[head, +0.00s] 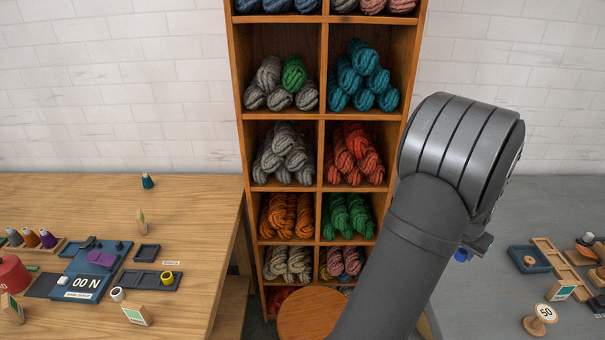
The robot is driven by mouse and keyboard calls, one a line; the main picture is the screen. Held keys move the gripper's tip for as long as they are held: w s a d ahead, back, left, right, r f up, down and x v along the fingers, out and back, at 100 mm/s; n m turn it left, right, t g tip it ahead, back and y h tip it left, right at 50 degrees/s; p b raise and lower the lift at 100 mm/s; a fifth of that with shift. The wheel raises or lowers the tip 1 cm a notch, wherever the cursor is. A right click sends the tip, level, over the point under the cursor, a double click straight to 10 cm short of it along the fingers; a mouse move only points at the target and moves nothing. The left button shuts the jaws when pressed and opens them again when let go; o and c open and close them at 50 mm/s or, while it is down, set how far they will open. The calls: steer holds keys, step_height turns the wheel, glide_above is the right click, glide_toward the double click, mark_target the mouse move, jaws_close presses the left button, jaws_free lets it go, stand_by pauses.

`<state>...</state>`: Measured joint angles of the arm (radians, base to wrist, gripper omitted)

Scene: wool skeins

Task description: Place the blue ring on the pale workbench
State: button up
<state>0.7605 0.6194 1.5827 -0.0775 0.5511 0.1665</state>
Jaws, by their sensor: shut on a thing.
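My arm reaches over the right side, in front of the shelf and the grey bench. My gripper (477,244) shows only in part behind my arm link, above the left part of the grey bench. A small blue ring (461,255) shows at its tip, and the gripper is shut on it. The fingers are mostly hidden. The pale workbench (190,215) is the light wooden table on the left, well away from the gripper.
A wool shelf (322,120) and round stool (311,312) stand between the benches.

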steer(key=w+a+n+y, duration=0.1)
steer(key=w+a+n, duration=0.1)
steer(key=w+a, duration=0.35)
steer(key=w+a+n+t, duration=0.1)
steer(key=w+a+n, duration=0.1)
steer(key=a, duration=0.7)
steer(key=w+a+n+y, duration=0.15)
steer(key=w+a, duration=0.25)
steer(key=a, duration=0.4)
steer(key=w+a+n, duration=0.2)
steer(key=a+n, duration=0.2)
steer(key=a, duration=1.5)
steer(key=n+y, duration=0.4)
steer(key=n, duration=0.6)
glide_above(139, 297)
steer(key=d, duration=0.2)
steer(key=shift+m+g, duration=0.25)
steer(key=shift+g, duration=0.05)
steer(key=f, duration=0.6)
steer(key=shift+s+a+f, duration=0.15)
steer(key=shift+s+f, duration=0.05)
steer(key=shift+s, duration=0.15)
steer(key=shift+s+a+f, duration=0.15)
steer(key=shift+a+f, duration=0.2)
steer(key=shift+f, duration=1.85)
steer(key=shift+f, duration=0.15)
